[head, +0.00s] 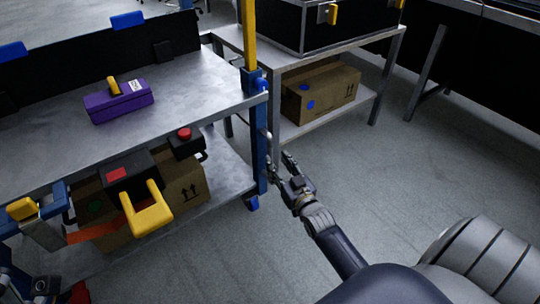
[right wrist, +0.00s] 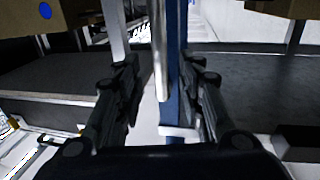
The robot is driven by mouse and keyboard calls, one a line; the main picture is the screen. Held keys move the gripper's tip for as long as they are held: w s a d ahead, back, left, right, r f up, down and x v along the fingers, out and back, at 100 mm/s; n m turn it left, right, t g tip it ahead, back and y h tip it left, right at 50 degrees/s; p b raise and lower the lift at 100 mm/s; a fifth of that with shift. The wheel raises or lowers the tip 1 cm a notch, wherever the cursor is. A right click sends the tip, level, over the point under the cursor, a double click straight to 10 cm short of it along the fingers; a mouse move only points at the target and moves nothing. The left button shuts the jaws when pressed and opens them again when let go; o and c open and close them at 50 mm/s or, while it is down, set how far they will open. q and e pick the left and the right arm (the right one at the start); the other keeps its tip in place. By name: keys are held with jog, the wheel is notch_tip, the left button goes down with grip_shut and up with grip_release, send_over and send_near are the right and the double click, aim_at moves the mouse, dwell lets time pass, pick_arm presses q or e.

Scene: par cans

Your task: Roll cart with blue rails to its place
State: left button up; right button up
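The cart with blue rails (head: 207,88) stands at the left in the head view, with a grey metal top and a lower shelf. Its blue corner post (head: 259,150) carries a slim silver upright bar, and a blue caster shows below. My right gripper (head: 281,163) is just right of this post, fingers pointing at it. In the right wrist view, the blue post (right wrist: 176,70) and silver bar (right wrist: 160,50) stand between my open fingers, with a gap at the left finger. I cannot tell whether the right finger touches the post. My left gripper is not recognisable in view.
A purple case (head: 118,101) lies on the cart top. Boxes and yellow-handled gear (head: 148,212) fill the lower shelf. Behind stands a grey table with a cardboard box (head: 325,92) on its low shelf. Grey floor (head: 400,165) is open to the right.

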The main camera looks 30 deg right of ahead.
aim_at(272, 153)
jog(key=w, duration=0.2)
jog(key=w+b, duration=0.1)
jog(key=w, duration=0.1)
jog(key=w+d+b, duration=0.1)
jog(key=w, duration=0.1)
jog(key=shift+w, duration=0.2)
grip_shut()
